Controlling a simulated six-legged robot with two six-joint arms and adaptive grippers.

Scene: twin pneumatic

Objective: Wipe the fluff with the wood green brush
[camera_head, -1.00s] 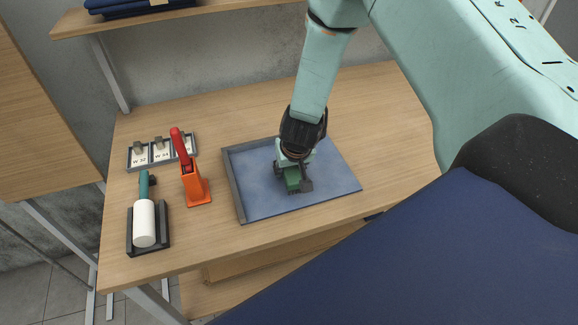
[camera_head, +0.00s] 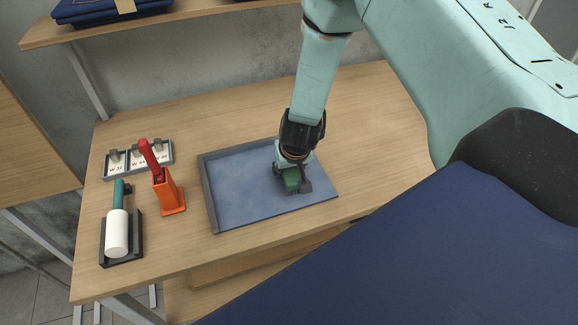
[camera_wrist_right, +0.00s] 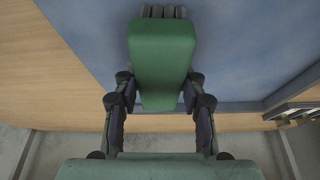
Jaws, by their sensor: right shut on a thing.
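The green brush (camera_head: 291,180) is in my right gripper (camera_head: 293,177), over the right part of the blue panel (camera_head: 240,205) on the table. In the right wrist view the green brush (camera_wrist_right: 162,62) sits between the two fingers of my right gripper (camera_wrist_right: 160,100), with grey bristles at its far end over the blue surface. I cannot tell whether the bristles touch the panel. Faint pale patches, perhaps fluff, show on the panel's left part. My left gripper is not in view.
A grey raised edge (camera_head: 208,195) runs along the panel's left and back sides. Left of it stand an orange holder (camera_head: 167,195) with a red-handled tool, a white roller (camera_head: 116,235) in a dark tray, and a rack of labelled weights (camera_head: 117,165). The table's back right is clear.

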